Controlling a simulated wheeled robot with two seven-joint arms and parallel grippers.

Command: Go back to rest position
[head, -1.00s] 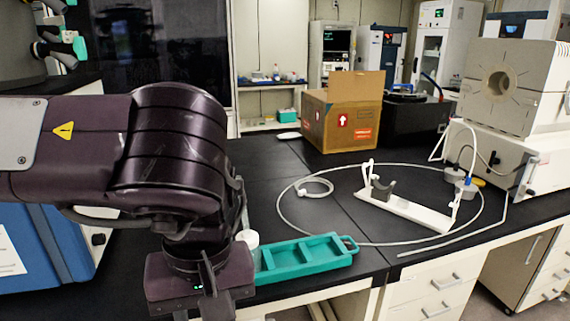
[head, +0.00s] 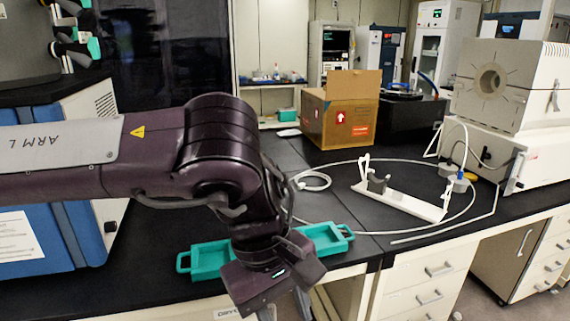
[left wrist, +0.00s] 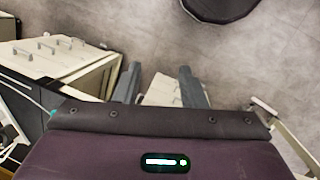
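My left arm comes in from the left across the head view. Its left gripper (head: 285,306) points down at the bottom edge, in front of the bench. In the left wrist view the two fingers of the left gripper (left wrist: 161,88) are apart with nothing between them, above the floor and the drawers. The teal tray (head: 209,273) lies on the black bench behind the arm, which hides its middle. My right gripper is not in view.
A white stand (head: 405,203) sits on the bench inside a loop of pale tubing (head: 440,232). An open cardboard box (head: 338,120) stands behind. A white furnace-like machine (head: 511,90) is at right, a blue machine (head: 32,225) at left. Drawers (head: 430,272) front the bench.

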